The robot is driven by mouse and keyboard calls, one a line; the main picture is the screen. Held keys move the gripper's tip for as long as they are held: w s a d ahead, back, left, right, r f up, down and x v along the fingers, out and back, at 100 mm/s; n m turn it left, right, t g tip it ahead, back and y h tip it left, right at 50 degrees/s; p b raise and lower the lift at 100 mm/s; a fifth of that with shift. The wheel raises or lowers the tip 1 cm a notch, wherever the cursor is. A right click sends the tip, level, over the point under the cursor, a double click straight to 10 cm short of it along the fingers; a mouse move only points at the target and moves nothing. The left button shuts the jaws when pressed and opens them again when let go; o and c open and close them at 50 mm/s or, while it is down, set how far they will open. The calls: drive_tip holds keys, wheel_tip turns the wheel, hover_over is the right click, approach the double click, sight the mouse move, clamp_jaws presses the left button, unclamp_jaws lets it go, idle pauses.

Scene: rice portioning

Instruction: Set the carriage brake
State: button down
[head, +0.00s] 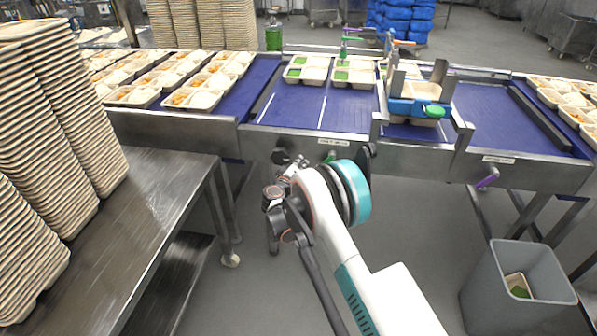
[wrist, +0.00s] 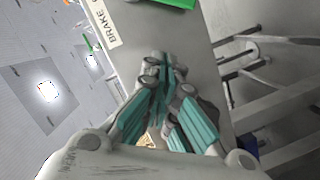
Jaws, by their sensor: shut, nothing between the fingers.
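The brake lever is a green handle (head: 330,156) on the conveyor's front face, below a white label (head: 333,141) and partly hidden by my arm. In the wrist view the label (wrist: 104,22) reads "BRAKE", its end cut off. A green part (wrist: 175,3), likely the lever, shows at the top edge. My gripper (wrist: 162,68) is shut and empty, pointing along the grey metal panel, with the green part beyond its fingertips. I cannot tell whether it touches the panel. The carriage (head: 405,106), blue and metal with a green knob (head: 433,111), straddles the belt to the right.
A purple handle (head: 487,178) sits further right on the front face. Trays with food (head: 185,80) stand on the left belt. Stacked trays (head: 50,120) stand on the steel table (head: 150,215) at left. A grey bin (head: 515,290) stands on the floor at right.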

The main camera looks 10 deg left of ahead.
sight(326, 161)
drive_tip(key=w+d+f+b, duration=0.1)
drive_tip(key=w, duration=0.1)
drive_tip(key=w+d+f+b, duration=0.1)
drive_tip(key=w+d, duration=0.1)
drive_tip(key=shift+d+f, duration=0.2)
drive_tip(key=shift+d+f+b, duration=0.2)
drive_tip(key=shift+d+b, duration=0.2)
drive_tip(key=shift+d, duration=0.05)
drive_tip(key=shift+s+d+f, duration=0.1)
